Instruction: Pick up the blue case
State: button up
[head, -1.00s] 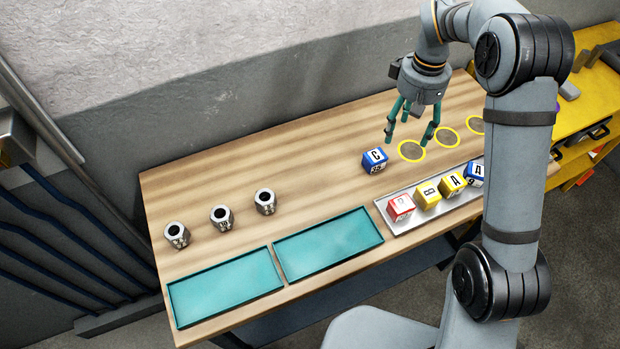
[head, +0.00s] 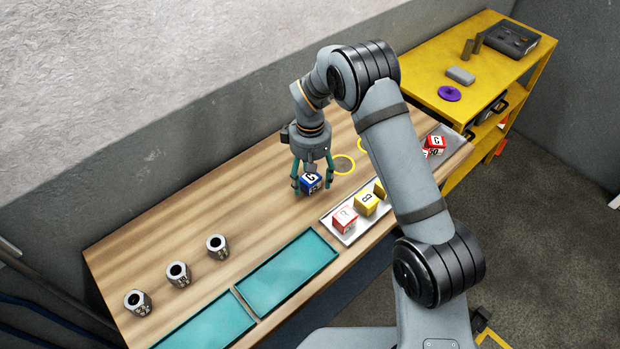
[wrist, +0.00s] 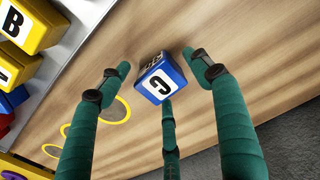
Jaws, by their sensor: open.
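The blue case (head: 311,182) is a small cube with white faces and a dark letter, standing on the wooden table. In the wrist view, the blue case (wrist: 158,77) sits between my three green fingers. My gripper (head: 312,188) is open, pointing down with its fingers around the case. In the wrist view my gripper (wrist: 157,74) shows a clear gap to the left of the case. The other two fingertips look very near its edges, and I cannot tell whether they touch it.
A metal tray (head: 347,239) to the right holds red and yellow cubes; my arm hides part of it. The wrist view shows another blue cube (wrist: 8,113) there. Teal trays (head: 290,272) lie along the front edge. Several metal nuts (head: 178,274) stand left. Yellow rings (head: 343,165) mark the table.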

jog(key=shift+s+f, duration=0.1)
jog(key=shift+f, duration=0.05)
jog(key=shift+c, duration=1.2)
jog(key=c, duration=1.1)
jog(key=shift+c, duration=0.2)
